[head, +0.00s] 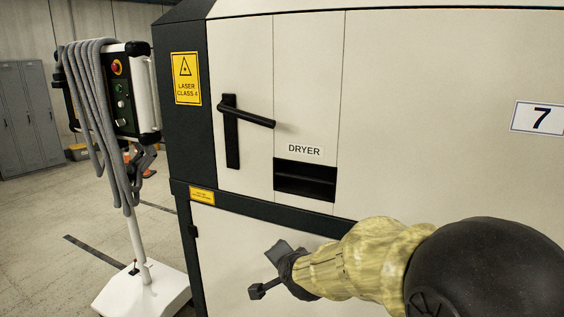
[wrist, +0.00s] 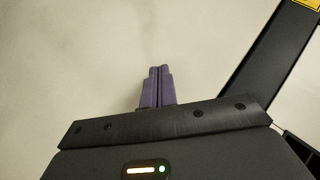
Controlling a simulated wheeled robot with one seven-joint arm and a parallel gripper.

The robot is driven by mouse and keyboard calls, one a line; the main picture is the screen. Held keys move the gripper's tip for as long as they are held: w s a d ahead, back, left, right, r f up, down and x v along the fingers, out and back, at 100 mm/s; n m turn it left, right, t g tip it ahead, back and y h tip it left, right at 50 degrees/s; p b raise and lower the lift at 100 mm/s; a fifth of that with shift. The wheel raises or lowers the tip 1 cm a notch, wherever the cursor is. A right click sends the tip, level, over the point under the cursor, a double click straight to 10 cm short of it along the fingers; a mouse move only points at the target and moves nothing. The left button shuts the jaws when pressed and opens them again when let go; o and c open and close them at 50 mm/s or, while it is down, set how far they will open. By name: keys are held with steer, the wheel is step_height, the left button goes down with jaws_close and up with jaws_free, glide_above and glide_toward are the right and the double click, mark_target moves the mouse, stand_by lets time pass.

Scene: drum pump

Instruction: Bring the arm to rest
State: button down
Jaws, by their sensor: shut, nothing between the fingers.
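My gripper (wrist: 158,86) shows in the wrist view with its two purple fingers together and nothing between them. A pale, blurred surface lies beyond the fingertips. In the head view, my arm reaches in from the lower right in a yellowish sleeve, and its dark end is low in front of the cream machine panel (head: 430,110). The fingers are too small to make out there. I cannot tell whether the gripper touches the panel.
A control pendant (head: 115,95) with a draped grey hose stands on a white base (head: 145,292) at left. Grey lockers (head: 25,118) stand behind.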

steer(key=s+d+f+n+g+h, duration=0.1)
steer(key=s+d+f+n+g, duration=0.3)
steer(key=s+d, duration=0.3)
steer(key=s+d+f+n+g+h+p, duration=0.1)
steer(key=s+d+f+n+g, duration=0.3)
steer(key=s, duration=0.9)
steer(key=d+f, duration=0.2)
steer(key=d, duration=0.2)
steer(key=shift+n+h, duration=0.3)
steer(key=shift+w+d, duration=0.1)
steer(key=shift+w, duration=0.05)
steer(key=shift+d, duration=0.15)
